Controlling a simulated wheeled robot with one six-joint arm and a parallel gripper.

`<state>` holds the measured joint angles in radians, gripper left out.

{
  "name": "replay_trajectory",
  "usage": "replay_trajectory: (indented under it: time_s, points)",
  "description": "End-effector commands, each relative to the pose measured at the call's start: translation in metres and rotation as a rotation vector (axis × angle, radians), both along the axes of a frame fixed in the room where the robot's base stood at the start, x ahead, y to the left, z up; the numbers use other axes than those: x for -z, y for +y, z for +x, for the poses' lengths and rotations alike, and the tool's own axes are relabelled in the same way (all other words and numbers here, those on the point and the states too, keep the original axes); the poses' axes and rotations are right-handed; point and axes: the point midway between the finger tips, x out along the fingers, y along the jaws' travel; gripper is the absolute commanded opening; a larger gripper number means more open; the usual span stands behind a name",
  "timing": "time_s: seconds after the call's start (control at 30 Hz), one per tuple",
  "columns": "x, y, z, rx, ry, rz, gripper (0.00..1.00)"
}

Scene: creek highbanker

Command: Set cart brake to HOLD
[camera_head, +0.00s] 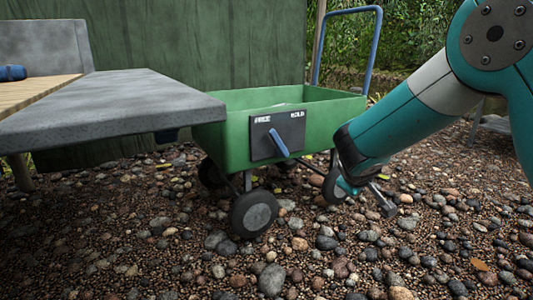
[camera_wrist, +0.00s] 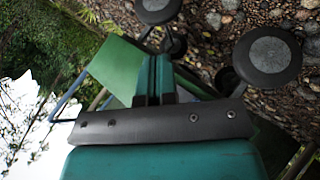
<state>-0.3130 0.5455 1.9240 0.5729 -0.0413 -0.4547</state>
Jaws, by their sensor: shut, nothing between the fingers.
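The green cart (camera_head: 235,140) stands on the gravel. Its front carries a dark brake plate (camera_head: 262,147) with white labels, FREE at upper left and HOLD at upper right. The blue brake lever (camera_head: 278,143) slants across the plate, its upper end leaning left toward the FREE label. My gripper (camera_head: 386,208) is low to the right of the plate, near the cart's right wheel and clear of the lever. In the wrist view the fingers (camera_wrist: 156,76) are together and empty, with part of the green cart (camera_wrist: 115,70) beyond them. The lever cannot be made out there.
A grey bench (camera_head: 110,110) juts in from the left, its corner close to the cart. A blue object (camera_head: 12,73) lies on it. The cart's blue handle (camera_head: 372,45) rises behind. A green wooden wall (camera_head: 200,45) stands at the back. Open gravel (camera_head: 300,270) lies in front.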

Motion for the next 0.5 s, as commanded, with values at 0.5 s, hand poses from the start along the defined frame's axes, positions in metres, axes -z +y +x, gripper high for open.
replay_trajectory:
  time_s: [0.5]
  points:
    - [0.002, 0.253, 0.072, -0.346, -0.552, -1.152, 0.0]
